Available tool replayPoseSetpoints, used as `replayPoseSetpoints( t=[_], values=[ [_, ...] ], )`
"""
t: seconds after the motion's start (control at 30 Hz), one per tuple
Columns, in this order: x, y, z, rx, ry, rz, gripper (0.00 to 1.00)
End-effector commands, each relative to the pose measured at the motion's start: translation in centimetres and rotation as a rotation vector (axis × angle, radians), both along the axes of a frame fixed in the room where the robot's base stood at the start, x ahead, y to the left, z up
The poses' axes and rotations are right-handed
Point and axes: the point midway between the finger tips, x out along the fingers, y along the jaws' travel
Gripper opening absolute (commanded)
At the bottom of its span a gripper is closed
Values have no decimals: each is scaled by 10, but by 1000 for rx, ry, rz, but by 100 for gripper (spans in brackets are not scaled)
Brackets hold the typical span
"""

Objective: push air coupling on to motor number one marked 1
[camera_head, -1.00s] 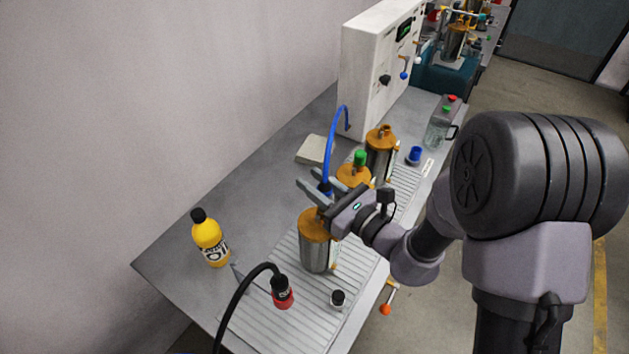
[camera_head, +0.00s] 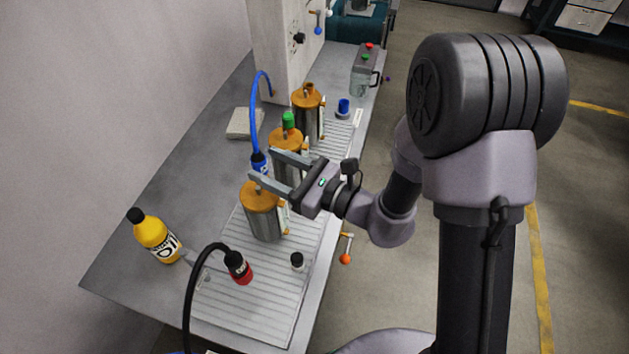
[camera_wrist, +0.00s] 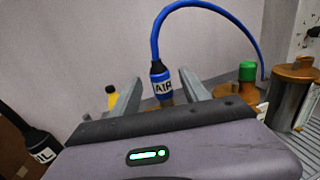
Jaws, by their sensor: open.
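The air coupling (camera_head: 259,162) is blue with a white band and hangs on a blue hose (camera_head: 254,115). In the wrist view the coupling (camera_wrist: 161,83) shows the word AIR and appears between the two finger outlines. My gripper (camera_head: 261,164) is open, its fingers pointing left above the motors; I cannot tell if they touch the coupling. Three metal motors with orange-brown tops stand in a row: a near one (camera_head: 264,215), a middle one with a green cap (camera_head: 287,140) and a far one (camera_head: 307,112). No number is readable on them.
A white control box (camera_head: 280,40) stands at the back. The left tabletop is mostly clear.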

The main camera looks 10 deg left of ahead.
Motion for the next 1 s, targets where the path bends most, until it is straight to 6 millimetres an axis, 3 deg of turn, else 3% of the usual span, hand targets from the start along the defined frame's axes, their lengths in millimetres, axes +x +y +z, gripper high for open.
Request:
replayPoseSetpoints(
  t=[0.2, 0.4, 1.0],
  values=[
    [-18, -65, 1, 1, 2, -8, 53],
    [-31, -101, 1, 0, 1, -4, 53],
    [-34, -107, 0, 0, 0, 0, 53]
  ],
)
